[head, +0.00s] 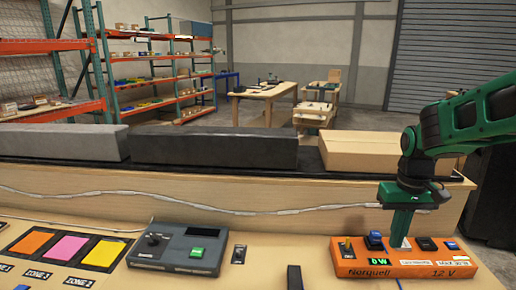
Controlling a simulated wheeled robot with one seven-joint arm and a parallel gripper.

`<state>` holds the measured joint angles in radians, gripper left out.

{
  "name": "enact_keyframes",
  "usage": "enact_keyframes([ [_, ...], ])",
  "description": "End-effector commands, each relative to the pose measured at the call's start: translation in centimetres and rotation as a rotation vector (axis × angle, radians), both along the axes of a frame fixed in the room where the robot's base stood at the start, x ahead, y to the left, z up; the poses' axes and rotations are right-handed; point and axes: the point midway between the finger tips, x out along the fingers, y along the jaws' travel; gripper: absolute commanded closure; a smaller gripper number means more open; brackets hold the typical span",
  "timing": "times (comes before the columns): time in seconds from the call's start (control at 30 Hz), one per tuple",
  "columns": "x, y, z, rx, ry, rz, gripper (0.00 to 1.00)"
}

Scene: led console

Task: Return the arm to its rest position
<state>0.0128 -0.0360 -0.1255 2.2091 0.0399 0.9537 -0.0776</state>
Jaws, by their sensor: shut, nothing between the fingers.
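My green and black arm (468,118) reaches in from the right side of the head view. My gripper (402,243) points down, shut and empty, with its tip at the orange Norquell 12 V console (375,271). I cannot tell whether the tip touches the console's top or hovers just above it. The console carries a yellow switch, a blue rocker, a dark button and a small display with green characters. The gripper hides part of its top.
A dark grey box (185,251) with a green button sits left of the console. A small black switch (239,254) and a black upright block (294,277) stand between them. Coloured zone pads (67,247) lie at the left. A raised wooden ledge (250,192) with long boxes runs behind.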

Motion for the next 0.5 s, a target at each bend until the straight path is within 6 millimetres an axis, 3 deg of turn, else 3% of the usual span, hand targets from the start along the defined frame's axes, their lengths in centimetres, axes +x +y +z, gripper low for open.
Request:
enact_keyframes([
  [0.2, -7.8, -3.3, 1.3, 0.0, -0.003, -0.168, 1.0],
  [0.5, -17.8, -5.0, 1.0, 0.016, -0.003, -0.374, 1.0],
])
